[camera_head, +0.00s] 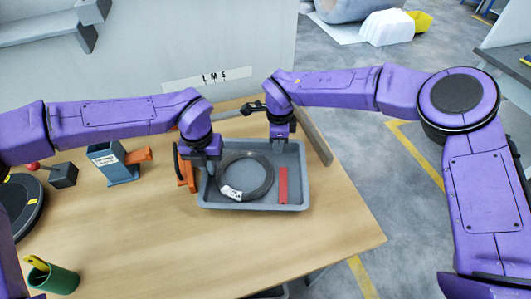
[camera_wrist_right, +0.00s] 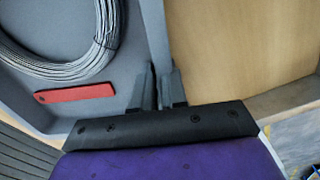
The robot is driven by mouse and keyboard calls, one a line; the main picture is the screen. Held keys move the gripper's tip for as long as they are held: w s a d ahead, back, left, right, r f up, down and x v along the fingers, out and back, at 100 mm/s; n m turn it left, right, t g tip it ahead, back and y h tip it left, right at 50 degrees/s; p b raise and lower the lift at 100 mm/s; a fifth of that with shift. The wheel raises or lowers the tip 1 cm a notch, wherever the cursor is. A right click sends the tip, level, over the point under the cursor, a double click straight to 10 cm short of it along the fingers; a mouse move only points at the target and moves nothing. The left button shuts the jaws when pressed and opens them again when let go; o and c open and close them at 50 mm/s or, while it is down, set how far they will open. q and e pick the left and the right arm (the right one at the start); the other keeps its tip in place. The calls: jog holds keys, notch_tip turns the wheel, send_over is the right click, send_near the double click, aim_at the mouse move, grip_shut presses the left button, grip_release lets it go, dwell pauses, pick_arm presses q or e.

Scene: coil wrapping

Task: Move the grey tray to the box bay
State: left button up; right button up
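The grey tray (camera_head: 256,207) lies on the wooden table. It holds a dark wire coil (camera_head: 268,186) with a white label and a flat red bar (camera_head: 283,186). My left gripper (camera_head: 203,166) is at the tray's left wall; its fingertips are too small and hidden to read. In the right wrist view, the right gripper's fingers (camera_wrist_right: 157,88) are close together on either side of the grey tray's wall (camera_wrist_right: 155,35). The coil (camera_wrist_right: 60,68) and red bar (camera_wrist_right: 74,93) also show there.
A blue-grey holder (camera_head: 118,172) with an orange tool, a small black block (camera_head: 63,176) and a green cup (camera_head: 54,280) stand to the left. The table (camera_head: 300,240) in front is clear.

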pick_arm(q)
jog(key=shift+o, duration=1.1)
jog(key=shift+w+r, duration=0.1)
pick_arm(e)
jog(key=shift+o, duration=1.1)
jog(key=shift+w+r, duration=0.1)
pick_arm(q)
jog(key=shift+r, duration=0.1)
pick_arm(e)
jog(key=shift+r, duration=0.1)
pick_arm(q)
notch_tip(320, 180, up, 12)
pick_arm(e)
notch_tip(320, 180, up, 12)
